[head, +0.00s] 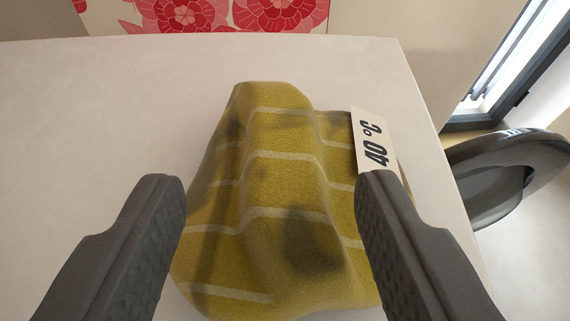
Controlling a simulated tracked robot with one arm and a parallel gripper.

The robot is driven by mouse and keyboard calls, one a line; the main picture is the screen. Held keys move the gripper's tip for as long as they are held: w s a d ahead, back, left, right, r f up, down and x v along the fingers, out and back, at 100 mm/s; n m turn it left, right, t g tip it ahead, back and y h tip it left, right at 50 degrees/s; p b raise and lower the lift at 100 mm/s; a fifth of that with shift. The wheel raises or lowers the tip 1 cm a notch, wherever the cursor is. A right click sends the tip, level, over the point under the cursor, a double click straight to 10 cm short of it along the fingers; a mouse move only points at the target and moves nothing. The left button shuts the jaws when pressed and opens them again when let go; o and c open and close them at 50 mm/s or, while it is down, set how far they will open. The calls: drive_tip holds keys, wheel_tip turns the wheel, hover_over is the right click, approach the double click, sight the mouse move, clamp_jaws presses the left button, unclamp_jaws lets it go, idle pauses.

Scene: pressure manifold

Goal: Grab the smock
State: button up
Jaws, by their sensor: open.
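The smock (283,185) is a yellow cloth with pale stripes and dark smudges. It lies rumpled on the white table, with a raised fold running up its middle. A pale tag reading "40 °C" (372,140) stands at its upper right side. My gripper (270,200) is open, with one dark finger at the left and one at the right of the cloth. The fingers overlap the cloth's side edges in the picture. I cannot tell whether they touch it. Nothing is held.
The white table (100,120) is clear to the left of and behind the cloth. Its right edge runs close past the tag. A dark round-topped object (510,170) stands beyond that edge. A panel with red flowers (230,14) is behind the table, and a window (510,60) is at the upper right.

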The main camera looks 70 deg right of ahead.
sight(277, 183)
drive_tip(key=shift+b+x, duration=0.35)
drive_tip(key=shift+x, duration=1.8)
drive_tip(key=shift+s+f, duration=0.15)
clamp_jaws()
